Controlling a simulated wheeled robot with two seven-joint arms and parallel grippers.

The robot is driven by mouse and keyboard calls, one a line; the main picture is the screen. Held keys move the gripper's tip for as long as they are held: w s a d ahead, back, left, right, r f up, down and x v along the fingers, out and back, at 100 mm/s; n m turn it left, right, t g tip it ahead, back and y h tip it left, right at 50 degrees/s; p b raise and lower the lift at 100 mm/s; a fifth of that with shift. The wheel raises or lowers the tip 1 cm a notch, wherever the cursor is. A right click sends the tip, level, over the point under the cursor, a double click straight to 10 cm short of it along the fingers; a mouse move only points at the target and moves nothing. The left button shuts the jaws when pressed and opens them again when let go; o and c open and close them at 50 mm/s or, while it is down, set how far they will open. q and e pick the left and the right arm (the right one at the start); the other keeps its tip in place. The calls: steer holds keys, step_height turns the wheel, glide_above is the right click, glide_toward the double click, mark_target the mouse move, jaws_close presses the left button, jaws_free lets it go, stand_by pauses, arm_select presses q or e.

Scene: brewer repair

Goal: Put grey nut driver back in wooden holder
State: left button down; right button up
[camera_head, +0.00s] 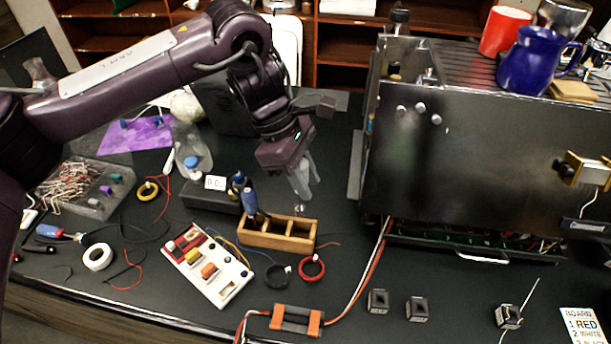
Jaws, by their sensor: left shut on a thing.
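The wooden holder (270,241) sits on the dark bench in the middle of the view, with several compartments in a row. A blue-handled driver (249,200) stands upright in its left compartment. My left gripper (302,183) is above the right end of the holder, pointing down, and is shut on the grey nut driver. The driver's handle is mostly hidden by or hard to tell from the grey fingers. A thin metal shaft (299,209) shows below them, just above the holder's right part. I cannot tell whether its tip is inside a compartment. My right gripper is not in view.
The large metal brewer (480,150) stands to the right, with red and blue mugs on top. A white switch board (208,268) lies in front of the holder, with a red tape ring (311,268) beside it. A black box with a display (212,195) is to the left.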

mark_target(302, 203)
arm_select(q)
steer(key=shift+f+b, duration=1.4)
steer(key=shift+f, duration=0.2)
steer(key=shift+f+b, duration=0.4)
steer(key=shift+f, duration=0.4)
steer(key=shift+s+d+r, duration=0.1)
steer(key=shift+d, duration=0.1)
steer(key=shift+f+b, duration=1.5)
steer(key=shift+f, duration=1)
